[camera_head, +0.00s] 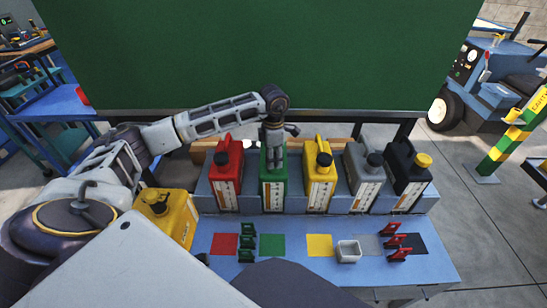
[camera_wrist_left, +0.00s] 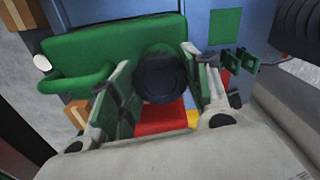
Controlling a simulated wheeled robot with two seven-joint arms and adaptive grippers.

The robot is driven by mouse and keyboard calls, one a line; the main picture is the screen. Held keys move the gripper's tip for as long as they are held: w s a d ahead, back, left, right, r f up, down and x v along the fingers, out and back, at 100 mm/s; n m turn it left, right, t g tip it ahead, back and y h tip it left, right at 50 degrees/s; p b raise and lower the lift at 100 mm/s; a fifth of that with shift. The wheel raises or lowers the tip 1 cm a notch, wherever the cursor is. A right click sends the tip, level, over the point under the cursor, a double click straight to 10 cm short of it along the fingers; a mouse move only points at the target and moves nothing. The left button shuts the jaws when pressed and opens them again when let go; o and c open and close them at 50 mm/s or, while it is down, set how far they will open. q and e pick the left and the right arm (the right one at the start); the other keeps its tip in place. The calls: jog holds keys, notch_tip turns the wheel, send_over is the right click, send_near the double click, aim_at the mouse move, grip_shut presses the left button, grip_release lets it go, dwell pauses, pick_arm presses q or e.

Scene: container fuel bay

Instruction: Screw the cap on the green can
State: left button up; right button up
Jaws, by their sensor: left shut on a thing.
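The green can (camera_head: 273,197) stands upright on the bench's raised step, between the red can and a yellow can. My left gripper (camera_head: 273,160) reaches down over its top and hides its mouth in the head view. In the left wrist view the green can (camera_wrist_left: 110,40) fills the upper left, with its handle showing. A dark round cap (camera_wrist_left: 160,78) sits between the two fingers of my left gripper, which is shut on it. The cap is at the can's mouth; whether its thread is engaged I cannot tell. My right gripper is not in view.
The red can (camera_head: 227,178) and yellow can (camera_head: 319,182) stand close on either side. A grey can (camera_head: 364,185) and a dark can (camera_head: 405,182) stand further right. Coloured squares, green clips (camera_head: 247,242), red clips (camera_head: 397,246) and a white tray (camera_head: 348,251) lie in front.

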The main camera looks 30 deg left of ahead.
pick_arm(q)
jog(key=shift+m+b, duration=0.5)
jog(key=shift+m, duration=1.5)
jog(key=shift+m+b, duration=0.55)
jog(key=shift+m, duration=1.65)
jog(key=o, duration=1.1)
jog(key=shift+c, duration=0.2)
jog(key=shift+r+p, duration=2.4)
jog(key=shift+r, duration=1.6)
